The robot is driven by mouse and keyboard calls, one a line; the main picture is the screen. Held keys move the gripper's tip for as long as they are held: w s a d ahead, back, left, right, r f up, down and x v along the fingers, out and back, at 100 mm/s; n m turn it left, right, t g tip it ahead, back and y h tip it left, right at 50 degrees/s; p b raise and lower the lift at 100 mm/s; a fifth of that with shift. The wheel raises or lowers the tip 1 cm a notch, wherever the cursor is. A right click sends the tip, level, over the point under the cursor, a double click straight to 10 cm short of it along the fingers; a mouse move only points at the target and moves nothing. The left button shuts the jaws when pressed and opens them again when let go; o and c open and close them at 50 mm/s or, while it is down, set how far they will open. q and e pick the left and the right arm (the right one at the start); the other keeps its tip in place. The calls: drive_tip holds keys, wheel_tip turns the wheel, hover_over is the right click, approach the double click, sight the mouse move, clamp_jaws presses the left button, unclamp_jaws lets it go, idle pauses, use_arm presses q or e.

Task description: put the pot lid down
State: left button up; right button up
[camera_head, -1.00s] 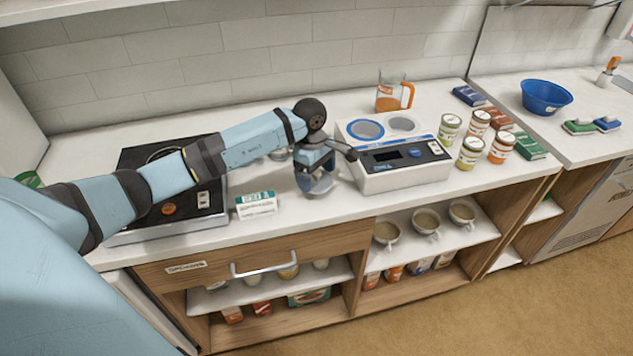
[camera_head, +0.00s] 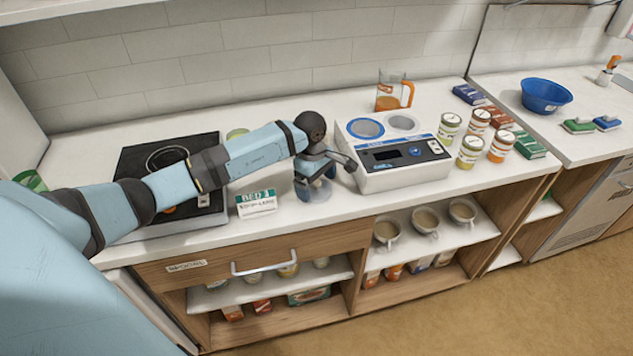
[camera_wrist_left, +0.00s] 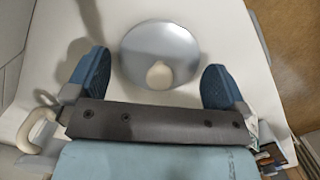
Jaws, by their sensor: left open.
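The pot lid, a round silver-grey disc with a pale knob, lies on the white counter (camera_head: 316,194) between the hob and the white warmer; it also shows in the left wrist view (camera_wrist_left: 160,42). My left gripper (camera_head: 316,172) is just above the lid. In the left wrist view, its blue fingers (camera_wrist_left: 156,80) are spread wide, one on each side of the lid and knob, with gaps to both. It holds nothing. My right gripper is in neither view.
A green-and-white card (camera_head: 257,205) stands left of the lid. The black hob (camera_head: 140,160) is farther left, partly behind my arm. The white warmer (camera_head: 400,180) is close on the right. An orange-handled jug (camera_head: 392,97) and several jars (camera_head: 470,152) stand beyond.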

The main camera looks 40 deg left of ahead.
use_arm(q)
wheel_tip(320, 180, up, 12)
drive_tip(key=a+f+b, duration=0.1)
drive_tip(key=b, duration=0.1)
drive_tip(key=s+d+f+n+t+h, duration=0.1)
drive_tip(key=s+d+n+t+h, duration=0.15)
drive_tip(key=d+n+h, duration=0.45)
drive_tip(key=s+d+f+n+t+h, duration=0.1)
drive_tip(key=s+d+f+n+h, duration=0.2)
drive_tip(key=d, duration=0.7)
drive_tip(key=s+d+n+t+h, duration=0.2)
drive_tip(key=s+d+n+h, duration=0.25)
drive_tip(key=d+h, duration=0.3)
drive_tip(key=s+a+f+m+t+y, duration=0.2)
drive_tip(key=s+f+m+y, duration=0.6)
drive_tip(key=m, duration=0.9)
drive_tip(key=s+a+f+m+t+y, duration=0.3)
drive_tip(key=s+f+m+y, duration=0.4)
drive_tip(key=f+m, duration=0.6)
drive_tip(key=s+a+m, duration=0.1)
drive_tip(key=s+m, duration=0.1)
drive_tip(key=m, duration=0.2)
drive_tip(key=shift+y, duration=0.35)
